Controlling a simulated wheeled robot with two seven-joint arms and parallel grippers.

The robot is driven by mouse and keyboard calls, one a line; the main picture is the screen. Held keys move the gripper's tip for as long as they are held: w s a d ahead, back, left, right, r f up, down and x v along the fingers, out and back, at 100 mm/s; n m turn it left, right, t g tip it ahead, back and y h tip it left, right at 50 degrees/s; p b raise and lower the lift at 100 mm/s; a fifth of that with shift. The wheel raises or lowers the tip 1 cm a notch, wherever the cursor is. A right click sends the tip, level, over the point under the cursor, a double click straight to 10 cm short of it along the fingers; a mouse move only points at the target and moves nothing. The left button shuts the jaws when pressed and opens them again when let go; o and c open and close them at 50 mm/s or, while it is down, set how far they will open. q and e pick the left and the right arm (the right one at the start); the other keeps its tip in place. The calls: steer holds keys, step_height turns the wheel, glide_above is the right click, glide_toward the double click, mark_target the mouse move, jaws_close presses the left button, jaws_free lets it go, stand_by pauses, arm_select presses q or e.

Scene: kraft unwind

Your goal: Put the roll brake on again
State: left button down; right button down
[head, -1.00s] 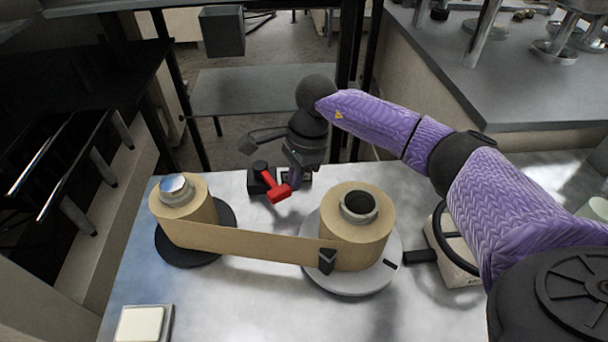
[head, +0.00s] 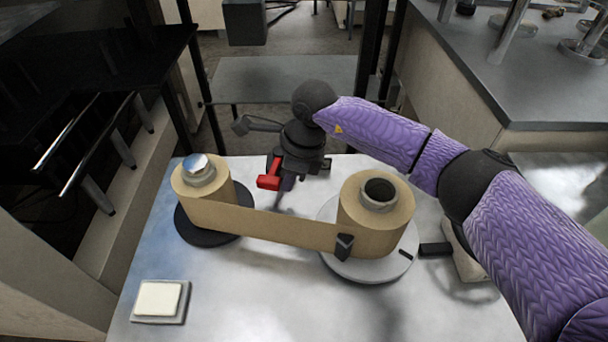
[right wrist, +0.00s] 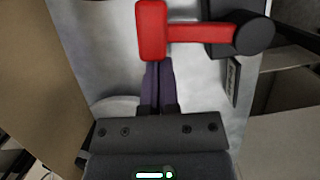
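The roll brake is a red lever (head: 269,181) with a crosswise red grip, on a black pivot and base at the back of the table. In the right wrist view its red grip (right wrist: 153,31) and black pivot (right wrist: 254,37) show. My right gripper (head: 287,184) is at the lever's right side, pointing down. In the right wrist view its fingers (right wrist: 157,66) are together, tips right at the grip's lower end, with nothing seen between them. Contact seems likely but is hard to tell. The left kraft roll (head: 205,195) stands near the lever. My left gripper is out of view.
A paper web (head: 265,228) runs from the left roll to the right roll (head: 376,215), which sits on a grey disc. A white-topped block (head: 159,299) lies at front left. The front middle of the table (head: 260,290) is clear.

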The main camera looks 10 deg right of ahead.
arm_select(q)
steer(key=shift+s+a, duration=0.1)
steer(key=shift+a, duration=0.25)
arm_select(e)
steer(key=shift+a, duration=0.35)
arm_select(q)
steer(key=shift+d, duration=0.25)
